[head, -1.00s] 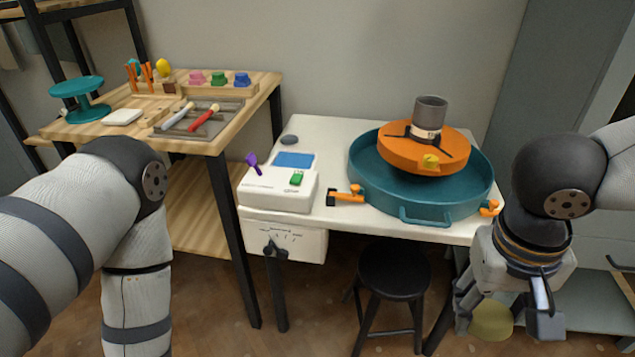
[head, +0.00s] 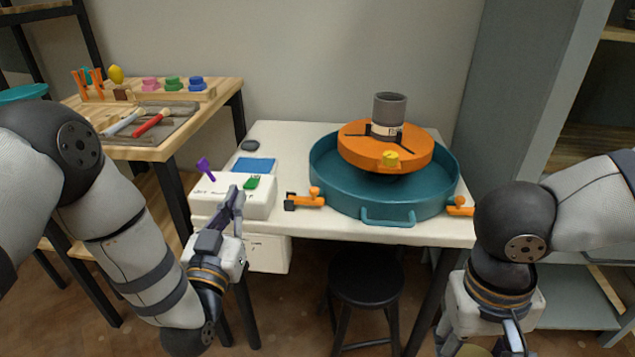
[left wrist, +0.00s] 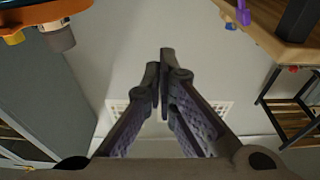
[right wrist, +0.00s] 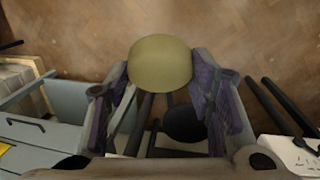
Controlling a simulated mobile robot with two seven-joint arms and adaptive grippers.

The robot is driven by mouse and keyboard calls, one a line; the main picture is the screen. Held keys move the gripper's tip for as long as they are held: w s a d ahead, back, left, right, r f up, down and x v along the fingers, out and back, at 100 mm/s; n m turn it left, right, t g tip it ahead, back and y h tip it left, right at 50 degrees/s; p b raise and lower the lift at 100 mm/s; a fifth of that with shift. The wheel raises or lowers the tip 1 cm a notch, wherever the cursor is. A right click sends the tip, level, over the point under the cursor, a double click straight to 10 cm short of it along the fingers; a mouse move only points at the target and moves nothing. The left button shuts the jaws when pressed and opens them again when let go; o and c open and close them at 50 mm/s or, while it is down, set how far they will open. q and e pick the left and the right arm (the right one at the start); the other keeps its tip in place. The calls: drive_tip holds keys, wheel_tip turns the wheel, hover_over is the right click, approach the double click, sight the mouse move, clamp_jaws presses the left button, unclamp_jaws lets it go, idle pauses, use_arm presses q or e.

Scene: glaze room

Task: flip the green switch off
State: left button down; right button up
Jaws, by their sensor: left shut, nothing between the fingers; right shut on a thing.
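The green switch (head: 251,183) is a small green piece on top of the white control box (head: 262,206) at the front left of the white table. In the head view my left gripper (head: 238,193) is raised in front of the box, fingertips just below and left of the switch in the picture; I cannot tell whether they touch the box. Its fingers are shut and empty in the left wrist view (left wrist: 158,72), where the switch does not show. My right gripper (right wrist: 160,72) is shut on a rounded olive-yellow thing (right wrist: 160,60), held low in front of the table.
A purple lever (head: 206,168) and a blue panel (head: 254,165) are close to the switch. A teal basin (head: 325,185) with an orange wheel (head: 360,150) and grey cylinder (head: 389,108) stands to the right. An orange clamp (head: 304,198) lies between. A black stool (head: 366,283) is below.

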sight(254, 199)
use_arm(q)
drive_tip(key=shift+w, duration=0.1)
